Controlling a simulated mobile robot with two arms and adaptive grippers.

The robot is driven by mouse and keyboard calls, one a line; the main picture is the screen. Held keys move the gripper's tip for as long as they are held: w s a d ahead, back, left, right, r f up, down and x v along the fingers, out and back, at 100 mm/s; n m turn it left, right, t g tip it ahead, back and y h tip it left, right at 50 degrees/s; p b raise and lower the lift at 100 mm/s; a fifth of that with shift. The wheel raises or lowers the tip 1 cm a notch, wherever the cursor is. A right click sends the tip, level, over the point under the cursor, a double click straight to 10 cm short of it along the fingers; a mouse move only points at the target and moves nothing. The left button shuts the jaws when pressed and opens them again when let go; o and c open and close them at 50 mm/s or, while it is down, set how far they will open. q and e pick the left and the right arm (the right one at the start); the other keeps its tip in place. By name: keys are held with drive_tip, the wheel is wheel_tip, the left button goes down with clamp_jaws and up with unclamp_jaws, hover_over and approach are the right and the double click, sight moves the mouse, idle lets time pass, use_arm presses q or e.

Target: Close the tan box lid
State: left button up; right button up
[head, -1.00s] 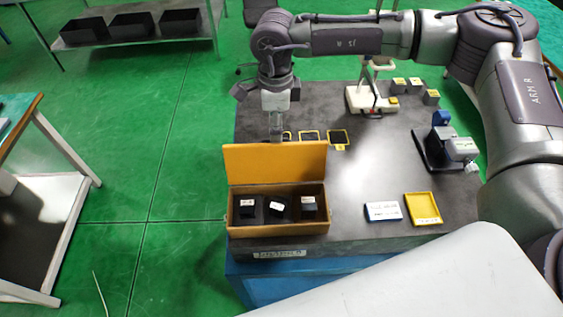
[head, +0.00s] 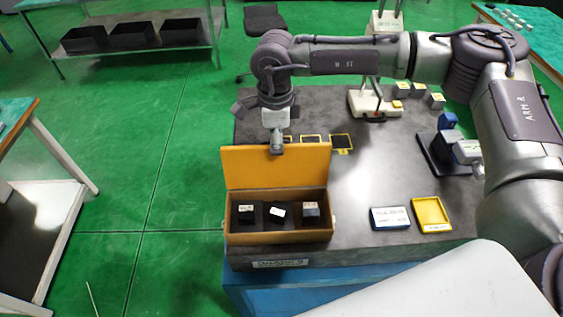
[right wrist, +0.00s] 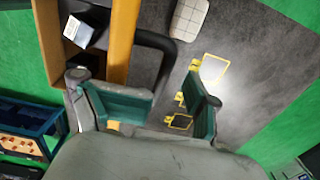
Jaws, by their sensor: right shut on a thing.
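The tan box (head: 228,226) stands at the front left of the dark table, with several dark blocks inside, some with white labels. Its lid (head: 300,168) stands upright at the back of the box, so the box is open. My right gripper (head: 277,148) is at the middle of the lid's top edge, pointing down, shut on the lid. In the right wrist view the lid (right wrist: 123,40) runs down to the left finger of the gripper (right wrist: 162,110); the exact contact is hidden. My left gripper is not in view.
A white-blue tray (head: 389,218) and a yellow tray (head: 431,213) lie right of the box. Yellow frames (head: 341,142) lie behind the lid. A dark device (head: 445,150) stands at the right; small grey blocks (head: 436,101) stand behind it. The table middle is clear.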

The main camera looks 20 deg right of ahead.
use_arm(q)
drive_tip(key=shift+w, duration=0.25)
use_arm(e)
drive_tip(key=shift+s+f, duration=0.2)
drive_tip(key=shift+f, duration=0.15)
drive_tip(key=shift+c, duration=0.2)
drive_tip(key=shift+c, duration=0.2)
drive_tip(key=shift+s+a+r, duration=0.2)
drive_tip(key=shift+s+r, duration=0.25)
drive_tip(key=shift+s, duration=0.1)
drive_tip(key=c, duration=0.4)
drive_tip(key=shift+o, duration=0.2)
use_arm(q)
drive_tip(key=shift+w+r, duration=0.1)
use_arm(e)
drive_tip(key=shift+a+r, duration=0.1)
